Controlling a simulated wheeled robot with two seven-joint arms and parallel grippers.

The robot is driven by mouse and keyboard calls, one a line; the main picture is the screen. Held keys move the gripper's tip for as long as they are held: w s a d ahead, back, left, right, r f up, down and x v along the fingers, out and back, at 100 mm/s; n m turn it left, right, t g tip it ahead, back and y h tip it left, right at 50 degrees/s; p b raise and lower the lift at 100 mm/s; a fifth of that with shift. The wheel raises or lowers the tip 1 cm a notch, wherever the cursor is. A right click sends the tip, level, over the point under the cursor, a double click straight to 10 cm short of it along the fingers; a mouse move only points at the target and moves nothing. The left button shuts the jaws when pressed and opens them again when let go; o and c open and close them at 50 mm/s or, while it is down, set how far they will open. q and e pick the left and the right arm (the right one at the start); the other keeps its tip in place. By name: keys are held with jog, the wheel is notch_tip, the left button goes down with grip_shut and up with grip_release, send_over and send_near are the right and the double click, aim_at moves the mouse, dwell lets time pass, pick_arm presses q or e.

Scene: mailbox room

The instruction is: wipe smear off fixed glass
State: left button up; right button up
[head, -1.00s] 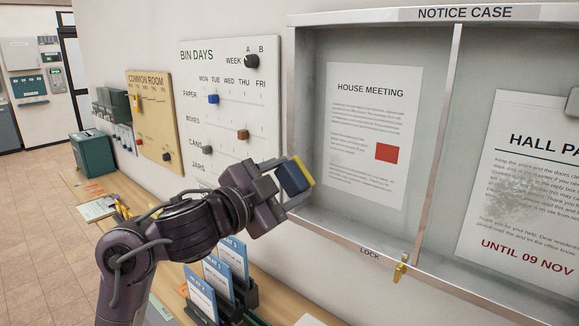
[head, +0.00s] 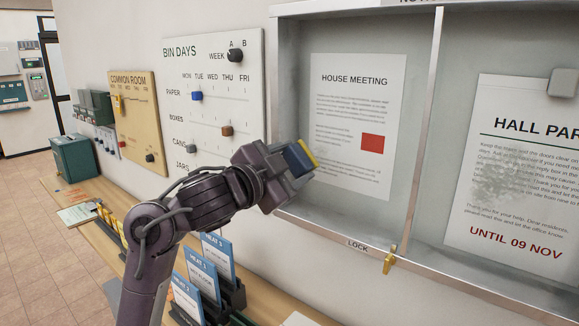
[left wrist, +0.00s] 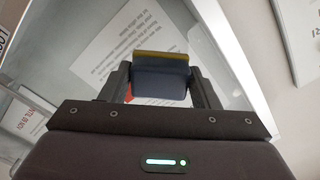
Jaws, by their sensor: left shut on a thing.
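My left gripper (head: 285,172) is shut on a dark blue block with a yellow face, a sponge or eraser (head: 299,157). In the left wrist view the block (left wrist: 160,80) sits between the two fingers, yellow edge outward. It is held in front of the lower left of the notice case (head: 345,232); I cannot tell whether it touches the glass. A grey speckled smear (head: 503,184) shows over the HALL PARTY notice (head: 490,225) in the right pane, well to the right of the gripper. My right gripper is not in view.
A brass key or latch (head: 390,259) sticks out of the case's lower frame. A metal divider (head: 424,130) separates the panes. The BIN DAYS board (head: 245,75) is left of the case. A shelf below holds card racks (head: 232,293) and a green box (head: 75,158).

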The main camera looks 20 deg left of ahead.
aim_at(302, 165)
pick_arm(q)
jog(key=shift+x, duration=0.95)
dwell(0.5)
jog(key=shift+s+d, duration=0.25)
jog(key=shift+d, duration=0.35)
jog(key=shift+s+d, duration=0.25)
jog(key=shift+d, duration=0.4)
jog(key=shift+s+d, duration=0.25)
jog(key=shift+d, duration=0.35)
jog(key=shift+w, duration=0.1)
jog(key=shift+w+a+r, duration=0.15)
jog(key=shift+w+a, duration=0.15)
jog(key=shift+a, duration=0.5)
jog(key=shift+w+a+p, duration=0.2)
jog(key=shift+a+p, duration=0.1)
jog(key=shift+a, duration=0.25)
jog(key=shift+w+a+p, duration=0.2)
jog(key=shift+a+p, duration=0.05)
jog(key=shift+a, duration=0.3)
